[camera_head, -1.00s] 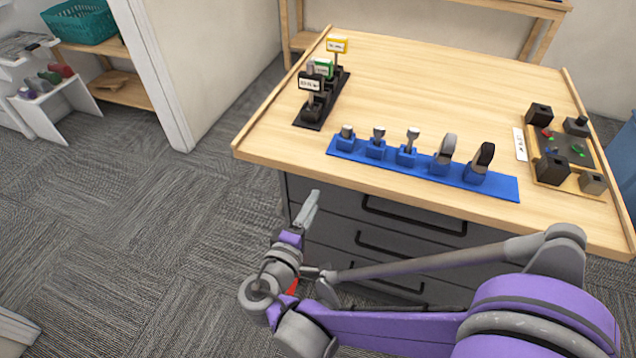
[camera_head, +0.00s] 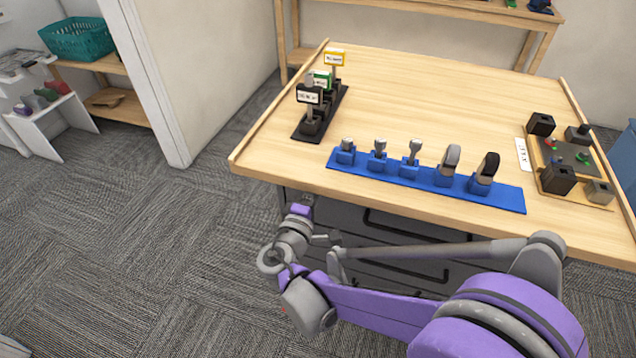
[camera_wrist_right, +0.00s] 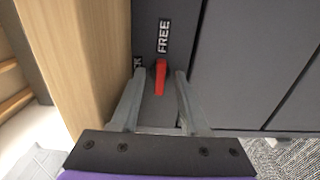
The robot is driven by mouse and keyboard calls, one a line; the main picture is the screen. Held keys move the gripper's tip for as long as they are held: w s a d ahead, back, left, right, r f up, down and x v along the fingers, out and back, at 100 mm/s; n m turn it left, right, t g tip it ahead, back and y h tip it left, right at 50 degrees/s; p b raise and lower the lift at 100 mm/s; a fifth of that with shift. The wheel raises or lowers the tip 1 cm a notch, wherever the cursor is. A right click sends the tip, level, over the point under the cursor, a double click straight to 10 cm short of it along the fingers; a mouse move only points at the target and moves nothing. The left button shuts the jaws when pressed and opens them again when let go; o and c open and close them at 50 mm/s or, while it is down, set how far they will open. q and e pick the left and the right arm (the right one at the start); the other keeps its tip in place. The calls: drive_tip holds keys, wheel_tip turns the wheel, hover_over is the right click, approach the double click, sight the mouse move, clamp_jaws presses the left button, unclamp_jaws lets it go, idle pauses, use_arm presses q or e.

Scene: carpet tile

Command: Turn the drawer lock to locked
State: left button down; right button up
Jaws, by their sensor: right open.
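The drawer lock shows in the right wrist view as a small red lever (camera_wrist_right: 160,80) on a dark grey drawer front (camera_wrist_right: 240,60). Its far end points towards a label reading FREE (camera_wrist_right: 164,37). A second label (camera_wrist_right: 138,66), ending in "K", is partly hidden behind the left finger. My right gripper (camera_wrist_right: 160,76) is open, with one finger on each side of the red lever; I cannot tell whether either finger touches it. In the head view my right gripper (camera_head: 302,203) is at the left end of the drawer front. My left gripper is not in view.
The wooden tabletop (camera_head: 420,105) overhangs the drawers (camera_head: 400,225). It holds a blue rack (camera_head: 505,197) of several tools, a black label stand (camera_head: 302,133) and a tray (camera_head: 537,160) of dark blocks. Open carpet (camera_head: 130,240) lies to the left.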

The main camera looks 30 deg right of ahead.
clamp_jaws()
drive_tip(key=shift+n, duration=0.3)
drive_tip(key=n, duration=1.7)
drive_tip(key=shift+p, duration=0.3)
drive_tip(key=shift+n, duration=0.3)
idle(0.3)
